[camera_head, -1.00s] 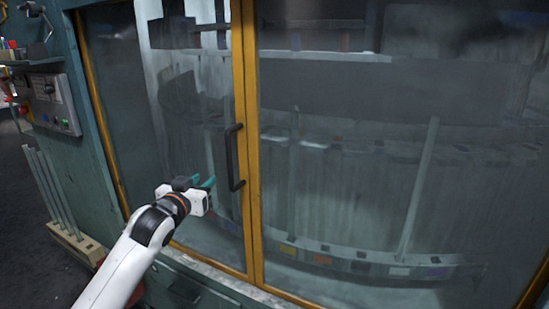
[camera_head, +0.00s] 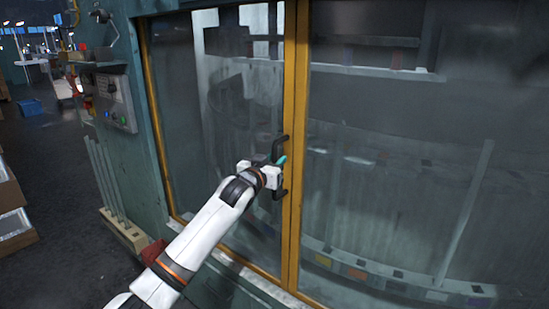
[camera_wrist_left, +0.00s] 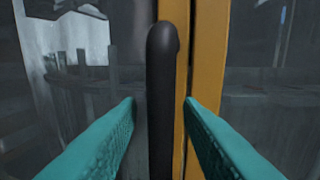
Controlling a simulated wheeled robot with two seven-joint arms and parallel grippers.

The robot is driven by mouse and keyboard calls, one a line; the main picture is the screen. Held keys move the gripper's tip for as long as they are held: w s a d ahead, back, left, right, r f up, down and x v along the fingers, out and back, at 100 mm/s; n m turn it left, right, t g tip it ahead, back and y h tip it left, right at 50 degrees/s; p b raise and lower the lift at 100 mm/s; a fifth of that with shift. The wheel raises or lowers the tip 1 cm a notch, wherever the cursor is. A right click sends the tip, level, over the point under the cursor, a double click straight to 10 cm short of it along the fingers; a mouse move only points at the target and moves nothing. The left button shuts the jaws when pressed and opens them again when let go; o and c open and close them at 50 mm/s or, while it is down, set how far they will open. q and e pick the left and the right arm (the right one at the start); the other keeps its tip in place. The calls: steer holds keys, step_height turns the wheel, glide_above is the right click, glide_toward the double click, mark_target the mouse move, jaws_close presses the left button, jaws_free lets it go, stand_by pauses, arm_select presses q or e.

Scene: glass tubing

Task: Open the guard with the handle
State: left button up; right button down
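The guard is a pair of glass panels in yellow frames, with the left panel (camera_head: 185,120) and the right panel (camera_head: 390,130) meeting at a yellow upright (camera_head: 297,60). The black handle (camera_head: 283,143) is on the left panel's frame and also shows upright in the left wrist view (camera_wrist_left: 161,80). My left gripper (camera_head: 280,165) is at the handle. Its teal fingers are open, one on each side of the black bar, with gaps visible (camera_wrist_left: 160,120). The guard looks shut. My right gripper is not in view.
A control box (camera_head: 115,102) is on the green cabinet wall left of the guard. Glass tubes stand in a wooden block (camera_head: 125,232) on the floor side. Open floor (camera_head: 65,200) lies at the left, with boxes (camera_head: 12,215) at the edge.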

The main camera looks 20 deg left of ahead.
arm_select(q)
steer(key=shift+w+d, duration=0.1)
steer(key=shift+w, duration=0.15)
jaws_close()
